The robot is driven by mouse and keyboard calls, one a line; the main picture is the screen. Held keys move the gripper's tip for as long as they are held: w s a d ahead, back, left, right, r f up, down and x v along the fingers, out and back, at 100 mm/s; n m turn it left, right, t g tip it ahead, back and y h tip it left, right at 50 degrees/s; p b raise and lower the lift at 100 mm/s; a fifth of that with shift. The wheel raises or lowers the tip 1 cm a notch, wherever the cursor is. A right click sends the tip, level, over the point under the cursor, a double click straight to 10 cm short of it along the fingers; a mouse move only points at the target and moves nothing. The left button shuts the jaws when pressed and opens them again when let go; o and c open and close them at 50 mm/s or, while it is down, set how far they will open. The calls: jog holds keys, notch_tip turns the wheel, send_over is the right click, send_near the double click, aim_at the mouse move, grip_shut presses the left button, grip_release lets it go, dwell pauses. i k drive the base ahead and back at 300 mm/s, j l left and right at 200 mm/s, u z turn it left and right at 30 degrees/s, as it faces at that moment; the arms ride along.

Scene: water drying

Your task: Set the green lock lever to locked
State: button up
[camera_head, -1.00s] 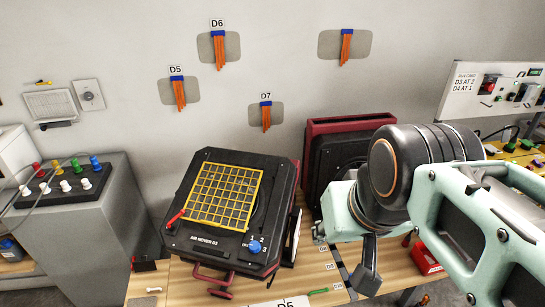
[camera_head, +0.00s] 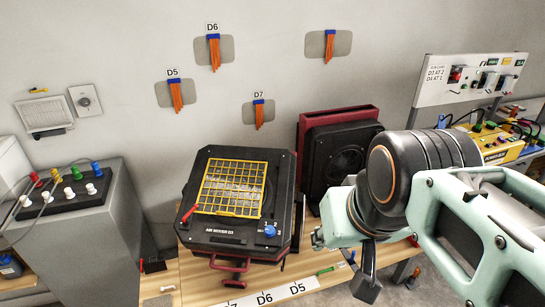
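A small green lever-like piece (camera_head: 326,270) lies at the table's front edge, just right of the white label strip. It is too small to tell its setting, and I cannot be sure that it is the lock lever. My gripper (camera_head: 367,284) is at the lower middle right, partly hidden by my arm. One dark finger-like part shows, pointing down, to the right of the green piece and apart from it in the picture. I cannot see whether the gripper is open or shut, or whether it holds anything.
The black air mover (camera_head: 240,205) with yellow grille, red lever (camera_head: 190,213) and blue knob (camera_head: 270,231) stands on the wooden table (camera_head: 205,285). A second dark red unit (camera_head: 340,118) stands behind. A grey cabinet (camera_head: 85,235) is left; a yellow box (camera_head: 495,146) is far right.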

aim_at(326, 271)
jog(key=k+j+z, duration=0.25)
jog(key=k+j, duration=0.25)
jog(key=j, duration=0.2)
jog(key=k+j+z, duration=0.3)
jog(key=k+j, duration=0.2)
jog(key=j, duration=0.1)
